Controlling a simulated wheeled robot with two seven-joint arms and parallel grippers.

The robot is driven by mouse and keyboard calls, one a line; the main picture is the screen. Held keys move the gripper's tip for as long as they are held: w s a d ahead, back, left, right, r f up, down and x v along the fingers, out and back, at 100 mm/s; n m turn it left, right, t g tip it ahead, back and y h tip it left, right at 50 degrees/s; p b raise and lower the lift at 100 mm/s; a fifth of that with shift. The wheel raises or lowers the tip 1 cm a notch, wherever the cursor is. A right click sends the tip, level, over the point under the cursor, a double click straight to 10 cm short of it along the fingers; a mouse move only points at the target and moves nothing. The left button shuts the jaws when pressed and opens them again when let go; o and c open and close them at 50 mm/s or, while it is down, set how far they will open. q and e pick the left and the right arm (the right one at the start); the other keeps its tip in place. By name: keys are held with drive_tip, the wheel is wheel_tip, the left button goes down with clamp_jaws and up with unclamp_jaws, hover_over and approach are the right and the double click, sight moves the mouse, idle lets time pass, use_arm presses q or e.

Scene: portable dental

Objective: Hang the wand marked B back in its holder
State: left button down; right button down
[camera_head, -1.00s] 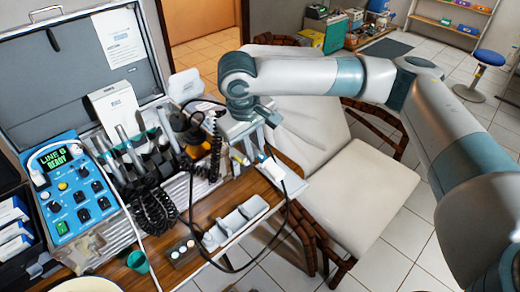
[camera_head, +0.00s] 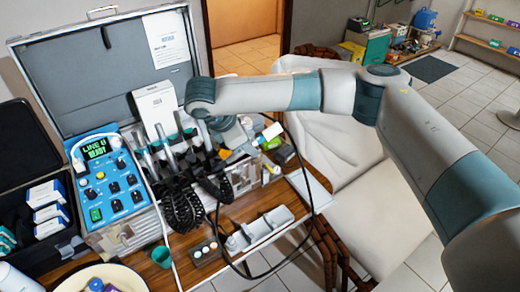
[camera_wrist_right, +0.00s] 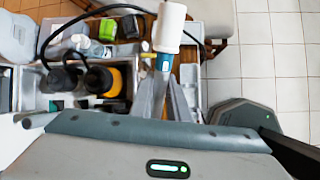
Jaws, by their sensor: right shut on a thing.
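My right gripper (camera_head: 243,146) is above the right end of the open case, beside the row of wands. It is shut on a white wand with a blue band (camera_head: 270,132). In the right wrist view the wand's white end (camera_wrist_right: 169,28) sticks out beyond the fingers (camera_wrist_right: 165,92). No letter can be read on it. The holder row (camera_head: 172,160), with several grey wands and black coiled hoses, stands just left of the gripper. My arm hides part of the row, so an empty slot cannot be made out. My left gripper is not in view.
A blue control box (camera_head: 112,190) with a green display stands left of the holder. A white box (camera_head: 158,110) stands behind it. A grey tray (camera_head: 262,228) lies in front. A thin black hose loops at the right. Black and yellow items (camera_wrist_right: 103,80) sit near the gripper.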

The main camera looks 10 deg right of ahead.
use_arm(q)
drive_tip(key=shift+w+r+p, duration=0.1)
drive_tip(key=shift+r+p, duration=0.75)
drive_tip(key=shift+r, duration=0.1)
use_arm(e)
drive_tip(key=w+a+r+n+t+y, duration=0.1)
drive_tip(key=a+n+t+y, duration=0.3)
drive_tip(key=n, duration=0.6)
drive_tip(key=w+a+r+n+t+y, duration=0.2)
drive_tip(key=a+r+n+t+y, duration=0.1)
drive_tip(key=a+n+y, duration=0.4)
drive_tip(key=n+t+y, duration=0.1)
drive_tip(key=n+y, duration=0.1)
drive_tip(key=n, duration=0.2)
drive_tip(key=shift+w+r+n+t, duration=0.15)
drive_tip(key=shift+n+t, duration=0.15)
